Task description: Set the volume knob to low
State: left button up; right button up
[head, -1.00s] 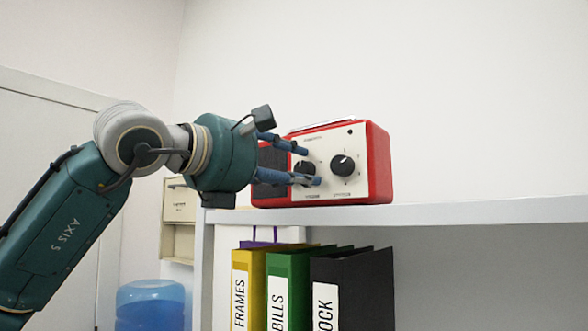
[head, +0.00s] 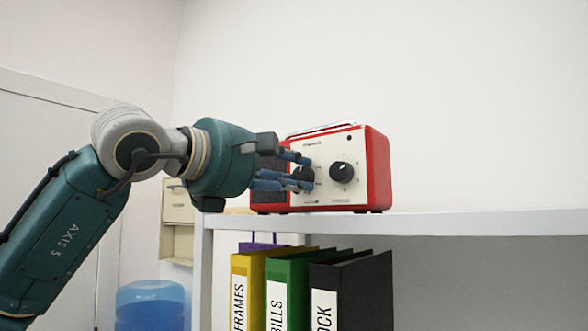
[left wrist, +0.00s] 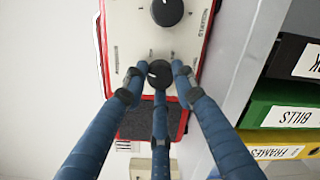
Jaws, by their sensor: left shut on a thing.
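A red radio (head: 378,165) with a cream front stands upright on a white shelf. Its front carries two black knobs. My left gripper (head: 304,172) has its blue fingers closed around the left knob (head: 303,179), which they partly cover. The small labels are too unclear to tell which knob is volume. My right gripper is not in view.
The white shelf (head: 480,221) is bare to the right of the radio. Below it stand a yellow binder (head: 241,262), a green binder (head: 279,264) and a black binder (head: 352,285). A blue water bottle (head: 150,305) is at the lower left.

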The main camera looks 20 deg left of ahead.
pick_arm(q)
jog(key=m+p, duration=0.2)
jog(key=m, duration=0.3)
jog(key=shift+f, duration=0.1)
jog(key=shift+m+y+p, duration=0.3)
jog(key=shift+m+p, duration=0.4)
jog(key=shift+m, duration=0.8)
jog(key=o, duration=1.2)
jog(key=shift+c, duration=0.2)
jog(key=shift+a, duration=0.1)
jog(key=shift+s+a, duration=0.1)
jog(key=shift+s, duration=0.25)
jog(key=v, duration=1.1)
jog(key=shift+r, duration=0.2)
